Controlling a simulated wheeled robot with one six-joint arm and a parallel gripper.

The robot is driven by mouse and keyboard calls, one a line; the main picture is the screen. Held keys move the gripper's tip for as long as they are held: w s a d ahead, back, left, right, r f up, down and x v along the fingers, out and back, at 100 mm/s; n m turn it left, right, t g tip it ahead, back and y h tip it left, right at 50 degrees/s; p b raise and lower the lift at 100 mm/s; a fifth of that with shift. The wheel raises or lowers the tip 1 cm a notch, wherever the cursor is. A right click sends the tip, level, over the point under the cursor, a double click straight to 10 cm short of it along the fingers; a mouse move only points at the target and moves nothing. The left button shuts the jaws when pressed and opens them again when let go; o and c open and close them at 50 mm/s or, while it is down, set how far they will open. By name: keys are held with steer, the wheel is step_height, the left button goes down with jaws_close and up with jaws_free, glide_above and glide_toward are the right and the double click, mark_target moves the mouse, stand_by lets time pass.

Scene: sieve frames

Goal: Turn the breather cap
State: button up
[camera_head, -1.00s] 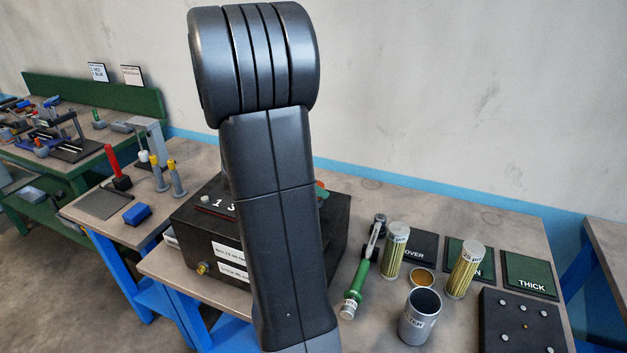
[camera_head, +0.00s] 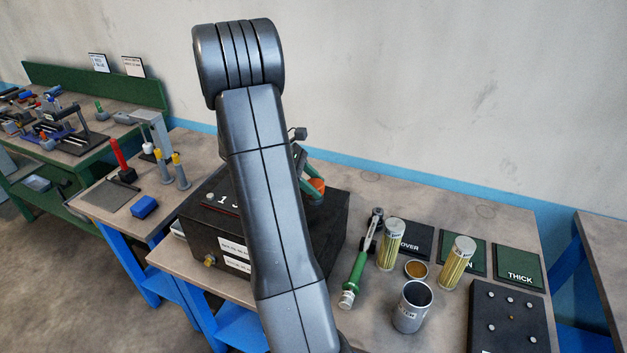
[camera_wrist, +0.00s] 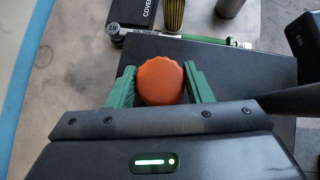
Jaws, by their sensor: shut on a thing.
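The orange breather cap (camera_wrist: 160,80), round with a ribbed edge, sits over the dark box top in the wrist view. My gripper (camera_wrist: 160,86) has its two green fingers on either side of the cap, shut on it. In the head view the cap (camera_head: 317,186) shows partly behind my arm, with a green finger beside it, on the black box (camera_head: 325,228). My arm covers the middle of the box and part of its numbered top. What lies beneath the cap is hidden.
On the bench right of the box are a green-handled tool (camera_head: 356,272), two yellow filter elements (camera_head: 457,262), a metal cup (camera_head: 412,306), and a dark plate with pegs (camera_head: 508,318). A blue block (camera_head: 144,206) and a red-handled tool (camera_head: 120,158) stand at left.

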stand_by(0.5)
steer(key=o, duration=1)
steer(key=shift+r, duration=0.1)
steer(key=b+v, duration=0.2)
steer(key=v, duration=1.1)
steer(key=shift+w+a+r, duration=0.15)
steer(key=shift+w+a, duration=0.05)
steer(key=shift+a, duration=0.1)
steer(key=shift+d, duration=0.1)
steer(key=p+x, duration=0.2)
steer(key=x, duration=1.1)
steer(key=shift+s+d+f, duration=0.2)
steer(key=shift+d+f, duration=0.05)
